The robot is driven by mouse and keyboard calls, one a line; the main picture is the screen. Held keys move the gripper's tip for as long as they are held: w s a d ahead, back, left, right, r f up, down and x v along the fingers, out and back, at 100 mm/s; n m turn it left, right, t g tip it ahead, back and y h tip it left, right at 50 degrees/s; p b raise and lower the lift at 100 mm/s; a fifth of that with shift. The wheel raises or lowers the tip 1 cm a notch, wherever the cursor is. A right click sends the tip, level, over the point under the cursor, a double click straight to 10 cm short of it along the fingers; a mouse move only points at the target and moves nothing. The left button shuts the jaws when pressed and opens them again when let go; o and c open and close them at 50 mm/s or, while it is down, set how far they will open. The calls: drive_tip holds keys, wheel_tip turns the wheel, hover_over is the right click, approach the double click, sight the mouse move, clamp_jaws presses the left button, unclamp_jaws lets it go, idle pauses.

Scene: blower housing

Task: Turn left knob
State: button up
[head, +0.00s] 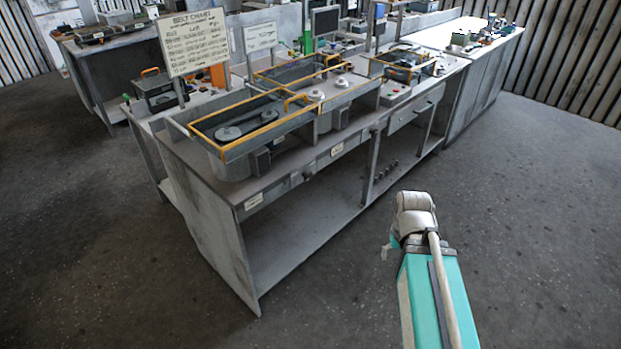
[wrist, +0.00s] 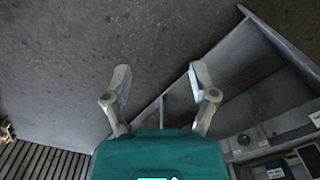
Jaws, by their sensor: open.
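The grey workbench (head: 225,205) stands ahead, left of my arm in the head view. Two pale round knobs show on its top, a left one (head: 317,95) and a right one (head: 343,67), beside the orange-railed housings. Small grey knob-like parts (head: 309,171) also show on the front edge; which knob is the task's left knob I cannot tell. In the wrist view my gripper (wrist: 158,74) is open and empty over the floor, apart from the bench. A dark round part (wrist: 243,139) shows on a grey face at lower right there.
The bench has an open lower shelf (head: 290,232) with several small round parts further right. Another bench (head: 490,60) stands at the back right. The floor (head: 540,210) around my arm is clear.

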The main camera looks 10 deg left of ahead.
drive_tip(key=shift+o, duration=0.4)
drive_tip(key=shift+w+a+f, duration=0.2)
drive_tip(key=shift+w+f, duration=0.1)
drive_tip(key=shift+f, duration=0.05)
drive_tip(key=m+t+y+b, duration=1.1)
drive_tip(key=m+y+b, duration=0.3)
drive_tip(key=m+b, duration=1.2)
approach(309, 177)
drive_tip(key=s+d+n+b, duration=0.2)
drive_tip(key=d, duration=0.1)
drive_tip(key=shift+w+a+f, duration=0.15)
drive_tip(key=shift+a+f, duration=0.05)
drive_tip(key=shift+f, duration=0.05)
drive_tip(key=shift+a, duration=0.1)
drive_tip(key=x, duration=1.3)
drive_tip(key=shift+w+a+r, duration=0.15)
drive_tip(key=shift+w, duration=0.05)
drive_tip(key=shift+c, duration=0.2)
